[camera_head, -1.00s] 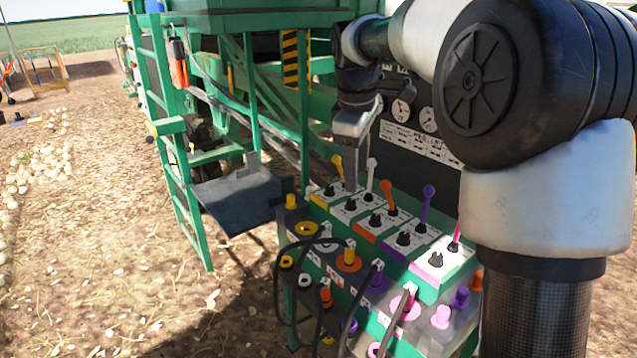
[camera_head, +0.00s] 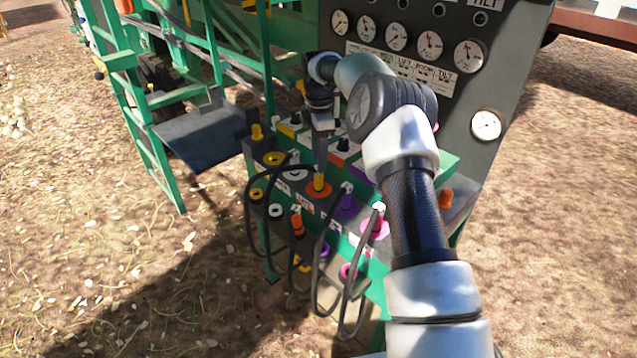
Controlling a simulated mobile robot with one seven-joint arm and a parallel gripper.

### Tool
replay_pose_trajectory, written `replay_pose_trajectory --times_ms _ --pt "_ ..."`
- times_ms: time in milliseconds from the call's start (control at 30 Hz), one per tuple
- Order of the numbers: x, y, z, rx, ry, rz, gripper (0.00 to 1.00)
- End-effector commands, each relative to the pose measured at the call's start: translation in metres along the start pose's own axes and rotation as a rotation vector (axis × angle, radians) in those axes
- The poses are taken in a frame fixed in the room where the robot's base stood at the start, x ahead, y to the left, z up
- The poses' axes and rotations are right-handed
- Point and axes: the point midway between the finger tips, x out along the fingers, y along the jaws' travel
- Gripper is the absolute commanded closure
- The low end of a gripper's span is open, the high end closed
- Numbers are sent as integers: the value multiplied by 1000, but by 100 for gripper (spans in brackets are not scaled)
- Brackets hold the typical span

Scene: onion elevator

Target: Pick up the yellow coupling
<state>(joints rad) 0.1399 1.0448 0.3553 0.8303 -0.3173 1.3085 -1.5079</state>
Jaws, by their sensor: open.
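A yellow coupling (camera_head: 319,184) stands upright in an orange ring socket (camera_head: 315,194) on the sloped front of the green control stand, and a dark hose runs beside it. My gripper (camera_head: 320,166) points down right above this coupling. Its jaws are open, seen nearly edge-on, and I cannot tell whether the fingertips touch or straddle the coupling. Another yellow piece (camera_head: 257,132) stands on the stand's left corner, and a smaller one (camera_head: 256,194) sits lower on the left.
Dark looped hoses (camera_head: 248,215) hang in front of the stand. A pink socket (camera_head: 374,229) lies to the right. A gauge panel (camera_head: 405,60) rises behind, and a dark metal step (camera_head: 205,136) is at the left. Open ground lies in front.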

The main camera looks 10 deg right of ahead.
Motion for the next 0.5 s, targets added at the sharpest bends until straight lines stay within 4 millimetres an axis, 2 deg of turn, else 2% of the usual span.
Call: replay_pose_trajectory --times_ms 33,133,367,500 --pt "12 -1 0 0 1 -3 56" --pt "26 0 0 1 1 -2 56" --pt "38 1 -1 1 1 0 56" --pt "52 3 -2 0 1 -2 56"
